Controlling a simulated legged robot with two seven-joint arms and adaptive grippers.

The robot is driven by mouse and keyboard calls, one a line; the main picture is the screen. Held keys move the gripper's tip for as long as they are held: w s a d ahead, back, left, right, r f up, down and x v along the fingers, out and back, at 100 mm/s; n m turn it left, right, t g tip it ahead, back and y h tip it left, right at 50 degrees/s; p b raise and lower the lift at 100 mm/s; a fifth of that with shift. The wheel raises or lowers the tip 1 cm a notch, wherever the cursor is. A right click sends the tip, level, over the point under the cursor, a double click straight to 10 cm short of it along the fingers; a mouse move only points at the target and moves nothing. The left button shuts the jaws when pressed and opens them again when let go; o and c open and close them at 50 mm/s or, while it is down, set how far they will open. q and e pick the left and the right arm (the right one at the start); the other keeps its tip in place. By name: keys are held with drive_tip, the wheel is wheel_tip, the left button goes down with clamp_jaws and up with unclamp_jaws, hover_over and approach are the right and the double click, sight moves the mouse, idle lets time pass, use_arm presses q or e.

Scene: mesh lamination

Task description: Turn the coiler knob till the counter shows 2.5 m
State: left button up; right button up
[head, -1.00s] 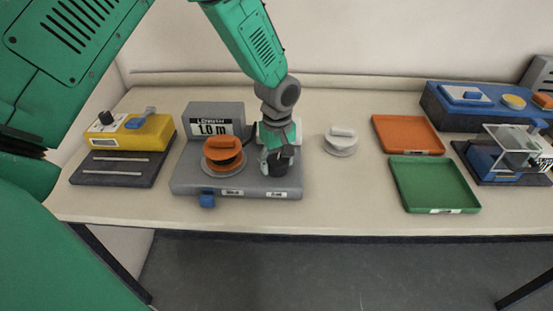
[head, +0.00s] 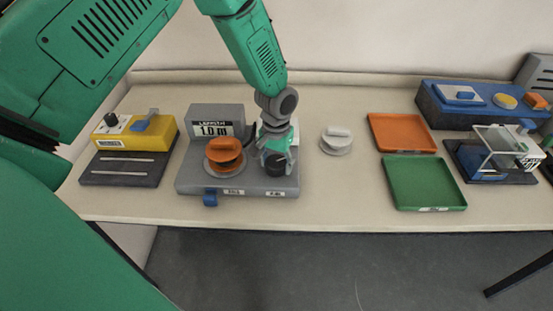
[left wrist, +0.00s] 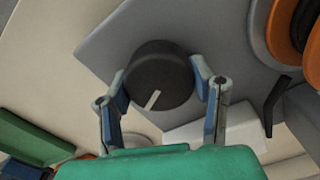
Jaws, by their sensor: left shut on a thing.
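The grey coiler (head: 190,184) stands on the table left of centre, with an orange reel (head: 224,155) on its left part. Its counter (head: 213,130) at the back reads 1.0 m. The black coiler knob (head: 275,164) is on the right part of the coiler. My left gripper (head: 274,154) is over the knob. In the left wrist view the knob (left wrist: 158,80) has a pale pointer line and sits between the two fingers of the left gripper (left wrist: 160,92), which is shut on it. My right gripper is not in view.
A white-grey spool (head: 336,141) stands right of the coiler. An orange tray (head: 402,133) and a green tray (head: 426,184) lie further right. A yellow device (head: 137,138) is at left, a blue one (head: 440,108) at the far right.

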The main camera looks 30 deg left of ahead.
use_arm(q)
drive_tip(key=m, duration=0.1)
drive_tip(key=m+p, duration=0.1)
drive_tip(key=m, duration=0.2)
drive_tip(key=shift+s+d+m, duration=0.1)
drive_tip(key=shift+s+m, duration=0.15)
drive_tip(key=shift+m, duration=0.05)
drive_tip(key=m+p, duration=0.1)
drive_tip(key=m, duration=0.3)
drive_tip(key=shift+m, duration=0.4)
drive_tip(key=shift+a, duration=0.2)
drive_tip(key=o, duration=1.2)
drive_tip(key=shift+c, duration=0.2)
drive_tip(key=shift+r, duration=0.1)
drive_tip(key=shift+w, duration=0.1)
